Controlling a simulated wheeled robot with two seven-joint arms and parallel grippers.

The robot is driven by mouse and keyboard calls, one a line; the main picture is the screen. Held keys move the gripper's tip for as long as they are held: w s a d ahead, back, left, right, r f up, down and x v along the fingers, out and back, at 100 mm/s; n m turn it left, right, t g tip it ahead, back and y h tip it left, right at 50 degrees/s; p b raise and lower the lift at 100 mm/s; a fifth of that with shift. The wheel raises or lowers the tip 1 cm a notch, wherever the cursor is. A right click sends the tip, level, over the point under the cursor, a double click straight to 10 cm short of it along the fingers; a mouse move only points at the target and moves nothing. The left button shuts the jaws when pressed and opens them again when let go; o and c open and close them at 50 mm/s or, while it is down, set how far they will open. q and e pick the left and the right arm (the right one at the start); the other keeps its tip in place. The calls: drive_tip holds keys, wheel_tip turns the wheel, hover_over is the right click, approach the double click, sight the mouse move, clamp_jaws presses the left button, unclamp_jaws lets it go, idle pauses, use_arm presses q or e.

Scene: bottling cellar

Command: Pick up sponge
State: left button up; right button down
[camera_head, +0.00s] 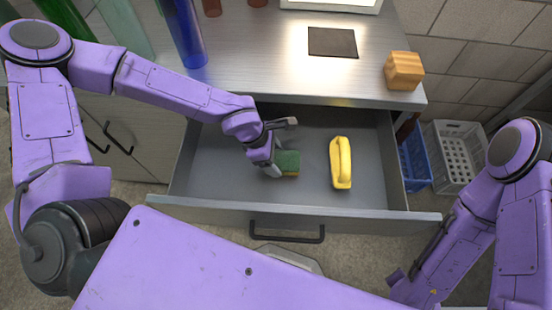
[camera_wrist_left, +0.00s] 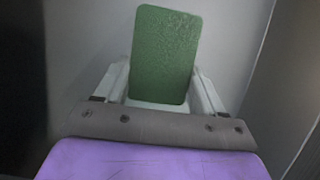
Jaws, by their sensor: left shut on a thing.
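The sponge (camera_head: 288,161) has a green top and a yellowish lower side, and it is inside the open drawer (camera_head: 215,172). My left gripper (camera_head: 275,166) reaches down into the drawer and is shut on the sponge. In the left wrist view the sponge's green face (camera_wrist_left: 165,55) stands between the two fingers of my left gripper (camera_wrist_left: 164,92). I cannot tell whether the sponge touches the drawer floor. My right arm is at the right, and its gripper (camera_head: 400,285) shows only in part at the lower edge, its fingers not clear.
A yellow handled object (camera_head: 341,163) lies in the drawer right of the sponge. The counter (camera_head: 270,70) above holds a wooden block (camera_head: 404,70), a dark square mat (camera_head: 333,42) and a blue bottle (camera_head: 185,35). Blue (camera_head: 414,165) and white (camera_head: 455,155) crates stand right of the drawer.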

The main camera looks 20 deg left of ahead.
use_arm(q)
wheel_tip(320, 180, up, 27)
drive_tip(key=p, duration=0.4)
drive_tip(key=shift+f, duration=0.1)
drive_tip(key=shift+o, duration=1.1)
drive_tip(key=shift+c, duration=0.8)
